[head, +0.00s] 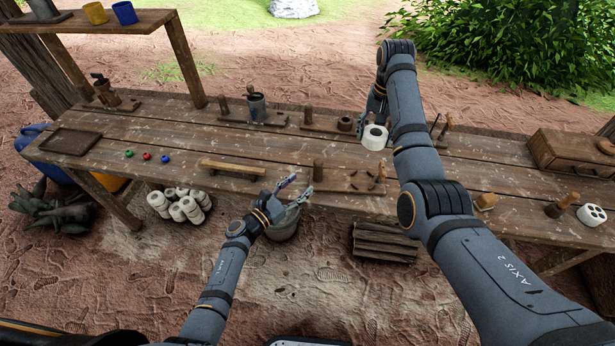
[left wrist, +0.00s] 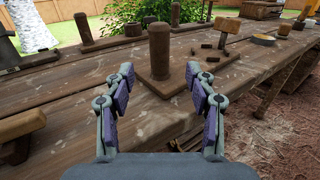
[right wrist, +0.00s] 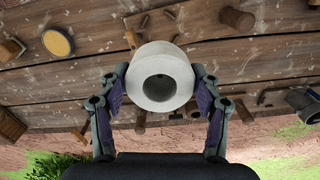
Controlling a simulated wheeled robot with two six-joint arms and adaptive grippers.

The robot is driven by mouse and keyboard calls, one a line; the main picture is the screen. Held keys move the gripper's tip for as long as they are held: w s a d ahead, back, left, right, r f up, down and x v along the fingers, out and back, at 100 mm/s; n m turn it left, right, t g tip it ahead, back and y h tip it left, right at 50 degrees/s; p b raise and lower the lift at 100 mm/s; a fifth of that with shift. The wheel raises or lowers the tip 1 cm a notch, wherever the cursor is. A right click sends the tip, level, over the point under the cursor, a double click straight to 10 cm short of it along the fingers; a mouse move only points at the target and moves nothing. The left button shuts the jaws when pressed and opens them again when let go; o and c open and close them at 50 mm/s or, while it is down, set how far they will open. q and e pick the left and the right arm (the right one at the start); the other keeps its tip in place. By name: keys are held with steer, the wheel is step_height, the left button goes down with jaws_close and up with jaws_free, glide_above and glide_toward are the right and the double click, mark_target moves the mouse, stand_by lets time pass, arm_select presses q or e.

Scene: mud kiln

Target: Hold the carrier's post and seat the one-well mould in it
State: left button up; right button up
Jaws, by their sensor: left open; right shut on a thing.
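The one-well mould (head: 375,137) is a white cylinder with a single round hole. My right gripper (right wrist: 159,72) is shut on the mould, which also fills the middle of the right wrist view (right wrist: 165,92). It holds the mould above the back part of the bench. The carrier (head: 338,182) is a brown board on the bench with an upright round post (head: 318,170) and small pegs to its right. My left gripper (head: 296,188) is open at the bench's front edge, left of the post. In the left wrist view, the post (left wrist: 159,48) stands ahead, between the open fingers, apparently untouched.
A wooden-handled bar (head: 232,168) lies left of the carrier. Boards with posts and a metal cup (head: 257,107) line the back edge. A white several-well mould (head: 592,214) and a wooden box (head: 570,152) are at right. White cylinders (head: 180,203) lie below the bench.

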mark_target(315, 171)
arm_select(q)
steer(key=x, duration=0.9)
steer(key=shift+w+d, duration=0.2)
steer(key=shift+w, duration=0.1)
jaws_close()
arm_select(e)
step_height(315, 171, down, 11)
steer(key=n, duration=0.5)
steer(key=shift+f+n, duration=0.2)
steer(key=shift+n, duration=0.1)
arm_select(q)
steer(key=shift+s+r, duration=0.1)
arm_select(e)
steer(key=shift+s+f, duration=0.15)
steer(key=shift+f, duration=0.05)
